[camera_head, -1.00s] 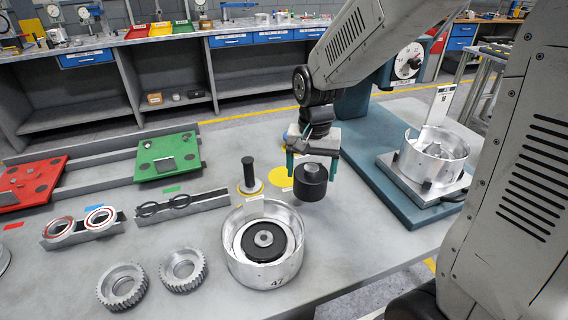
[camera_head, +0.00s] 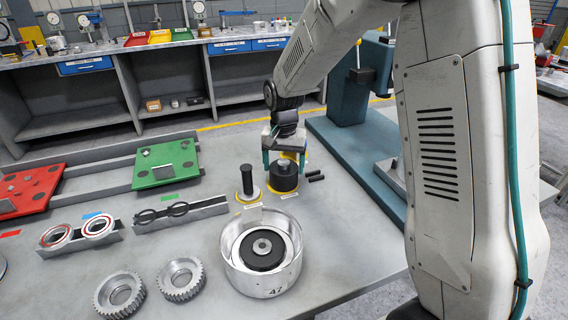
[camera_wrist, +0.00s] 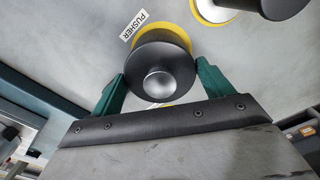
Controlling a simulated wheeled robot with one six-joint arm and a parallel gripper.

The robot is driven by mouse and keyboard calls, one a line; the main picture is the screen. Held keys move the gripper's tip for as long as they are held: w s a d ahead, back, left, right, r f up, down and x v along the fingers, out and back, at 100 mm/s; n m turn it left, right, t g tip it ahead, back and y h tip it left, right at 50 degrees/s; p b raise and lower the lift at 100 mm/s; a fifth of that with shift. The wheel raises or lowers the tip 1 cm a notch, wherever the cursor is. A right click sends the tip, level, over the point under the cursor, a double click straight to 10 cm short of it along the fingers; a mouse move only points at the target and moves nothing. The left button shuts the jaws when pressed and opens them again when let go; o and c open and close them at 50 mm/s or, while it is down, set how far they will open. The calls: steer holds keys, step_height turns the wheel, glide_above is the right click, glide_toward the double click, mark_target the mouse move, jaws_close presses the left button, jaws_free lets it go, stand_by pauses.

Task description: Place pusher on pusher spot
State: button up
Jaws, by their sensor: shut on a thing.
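The pusher is a black cylinder (camera_head: 283,179) with a silver knob on top. It also shows in the wrist view (camera_wrist: 158,66) between my gripper's green fingers. My gripper (camera_head: 285,163) points down and is shut on the pusher. The yellow round pusher spot (camera_wrist: 178,33) lies under the pusher, beside a white "PUSHER" label (camera_wrist: 134,24). The pusher covers most of the spot, and a yellow rim shows past its far side in the wrist view. The pusher looks upright and at or very near the table; I cannot tell whether it touches.
A black-handled tool (camera_head: 247,181) stands on another yellow spot just left. A silver drum (camera_head: 237,275) is in front. Two small black pins (camera_head: 316,177) lie close on the right. Gears (camera_head: 182,279), rings and red and green plates (camera_head: 166,163) are farther left.

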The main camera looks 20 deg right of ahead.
mark_target(284, 162)
steer(key=shift+f, duration=0.15)
steer(key=o, duration=1.1)
steer(key=shift+c, duration=0.2)
step_height(284, 162, up, 12)
steer(key=r, duration=0.1)
steer(key=s+d+r+n, duration=0.1)
steer(key=s+r, duration=0.2)
steer(key=s, duration=0.4)
steer(key=s+d+r+n, duration=0.1)
steer(key=s+r, duration=0.2)
steer(key=s, duration=0.5)
steer(key=s+f+n+t, duration=0.1)
steer(key=s+n, duration=0.3)
steer(key=s, duration=1.5)
steer(key=shift+d+f, duration=0.35)
steer(key=shift+f, duration=0.2)
